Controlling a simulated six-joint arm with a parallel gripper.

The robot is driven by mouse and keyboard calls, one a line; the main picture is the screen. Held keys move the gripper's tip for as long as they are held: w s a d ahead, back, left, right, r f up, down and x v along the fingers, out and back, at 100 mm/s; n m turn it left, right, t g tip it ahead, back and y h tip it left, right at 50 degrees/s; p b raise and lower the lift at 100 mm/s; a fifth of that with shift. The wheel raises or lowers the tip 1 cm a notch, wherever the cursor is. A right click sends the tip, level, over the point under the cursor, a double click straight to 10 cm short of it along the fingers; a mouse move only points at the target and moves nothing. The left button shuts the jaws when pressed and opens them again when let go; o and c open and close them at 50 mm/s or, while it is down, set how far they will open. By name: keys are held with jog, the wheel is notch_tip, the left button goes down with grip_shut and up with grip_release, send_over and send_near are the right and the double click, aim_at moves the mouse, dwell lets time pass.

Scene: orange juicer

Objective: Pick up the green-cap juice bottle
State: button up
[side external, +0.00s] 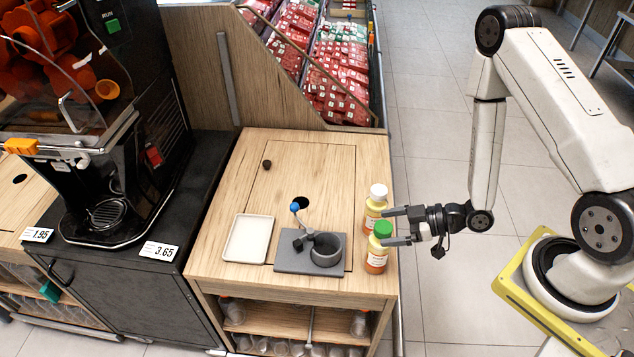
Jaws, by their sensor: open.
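The green-cap juice bottle (376,258) stands upright near the front right corner of the wooden counter, with orange juice and a pale label. A white-cap bottle (371,212) stands upright just behind it. My gripper (390,226) comes in level from the right at the counter's edge. Its jaws are open and spread. The near finger overlaps the green-cap bottle in this view, and the far finger overlaps the white-cap bottle. I cannot tell whether either finger touches a bottle. Nothing is seen held.
A grey base with a dark cup and a blue-knobbed lever (325,250) sits left of the bottles. A white tray (248,238) lies further left. The counter's back (315,160) is mostly clear. A black juicer machine (110,190) stands at left.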

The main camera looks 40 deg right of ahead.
jog(key=shift+x, duration=1.8)
grip_shut()
dwell(0.5)
